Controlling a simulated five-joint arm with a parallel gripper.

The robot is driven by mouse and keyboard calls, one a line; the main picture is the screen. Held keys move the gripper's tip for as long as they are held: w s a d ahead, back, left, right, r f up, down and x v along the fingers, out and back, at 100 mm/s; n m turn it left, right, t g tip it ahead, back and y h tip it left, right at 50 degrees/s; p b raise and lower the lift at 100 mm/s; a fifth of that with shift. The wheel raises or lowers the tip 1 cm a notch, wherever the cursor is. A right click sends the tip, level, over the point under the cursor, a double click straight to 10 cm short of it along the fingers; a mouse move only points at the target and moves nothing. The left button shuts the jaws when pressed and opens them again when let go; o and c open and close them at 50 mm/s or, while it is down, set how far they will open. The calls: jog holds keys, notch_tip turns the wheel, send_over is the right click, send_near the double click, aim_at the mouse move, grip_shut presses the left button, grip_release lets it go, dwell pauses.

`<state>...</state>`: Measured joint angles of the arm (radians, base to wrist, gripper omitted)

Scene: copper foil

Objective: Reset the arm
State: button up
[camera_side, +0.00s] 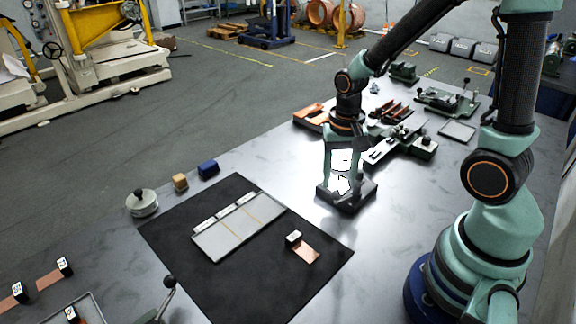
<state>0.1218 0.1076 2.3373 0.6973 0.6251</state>
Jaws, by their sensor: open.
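My gripper (342,183) points down at a dark block (347,201) on the grey table, right of the black mat. Its jaws are open; the fingertips overlap the block in the picture, and I cannot tell whether they touch it. A copper foil strip (306,254) with a black-and-white tagged block (294,238) at its end lies on the mat, apart from my gripper. A light grey plate (240,230) with thin copper-coloured lines lies at the mat's middle.
The black mat (205,292) has bare areas. A lidded metal pot (142,203), a tan block (180,182) and a blue block (208,168) stand behind it. More tagged copper strips (50,279) lie at lower left. Orange trays (311,117) and green tooling (447,101) stand at the back.

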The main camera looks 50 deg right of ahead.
jog(key=shift+r, duration=0.75)
jog(key=shift+a+r, duration=0.1)
jog(key=shift+r, duration=0.3)
jog(key=a+r+n+t, duration=0.1)
jog(key=r+n+t, duration=0.1)
jog(key=r+n, duration=0.2)
jog(key=s+a+r+n+t, duration=0.1)
jog(key=a+r+n+t, duration=0.1)
jog(key=r, duration=0.8)
jog(key=n+t, duration=0.1)
jog(key=n, duration=0.1)
jog(key=shift+s+a+n+t, duration=0.25)
jog(key=shift+s+n+t, duration=0.05)
